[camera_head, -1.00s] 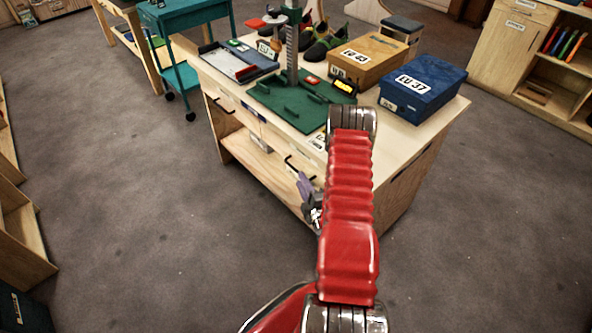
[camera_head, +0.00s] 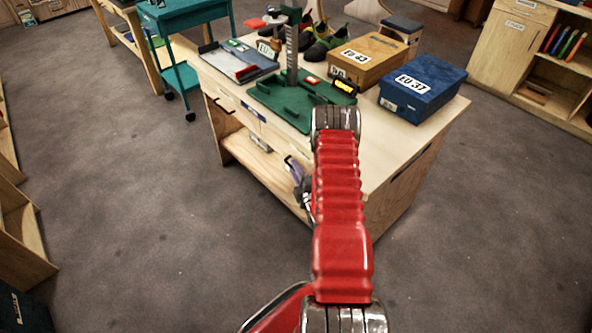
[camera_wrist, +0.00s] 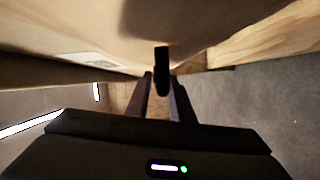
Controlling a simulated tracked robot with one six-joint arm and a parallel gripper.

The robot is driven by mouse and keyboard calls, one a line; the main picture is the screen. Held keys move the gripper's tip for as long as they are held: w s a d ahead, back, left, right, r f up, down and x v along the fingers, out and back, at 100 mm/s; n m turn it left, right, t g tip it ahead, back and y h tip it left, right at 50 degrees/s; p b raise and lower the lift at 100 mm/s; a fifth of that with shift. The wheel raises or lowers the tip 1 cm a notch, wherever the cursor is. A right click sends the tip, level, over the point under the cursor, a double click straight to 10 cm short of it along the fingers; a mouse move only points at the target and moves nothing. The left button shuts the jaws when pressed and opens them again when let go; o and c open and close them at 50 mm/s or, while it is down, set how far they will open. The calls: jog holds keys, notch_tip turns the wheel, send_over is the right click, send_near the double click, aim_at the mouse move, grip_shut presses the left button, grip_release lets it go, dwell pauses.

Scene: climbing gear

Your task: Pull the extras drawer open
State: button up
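The wooden bench (camera_head: 228,148) has drawer fronts along its near-left side. My gripper (camera_head: 297,172) is at the right-hand drawer, whose handle it largely hides in the head view. In the wrist view, a black bar handle (camera_wrist: 162,62) stands out from the pale wooden drawer front (camera_wrist: 60,70). My gripper's two fingers (camera_wrist: 161,86) are apart, one on each side of the handle, with gaps showing. A white label (camera_wrist: 88,60) on the front is too blurred to read, so I cannot confirm that this is the extras drawer.
On the bench top are a green board (camera_head: 285,112), an orange box (camera_head: 368,58), a blue box (camera_head: 425,85) and a grey tray (camera_head: 235,66). A teal cart (camera_head: 185,12) stands behind left. The floor (camera_head: 130,220) left of the bench is clear.

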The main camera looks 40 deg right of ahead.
grip_shut()
jog(key=shift+d, duration=0.15)
jog(key=shift+a+f, duration=0.1)
jog(key=shift+a, duration=0.1)
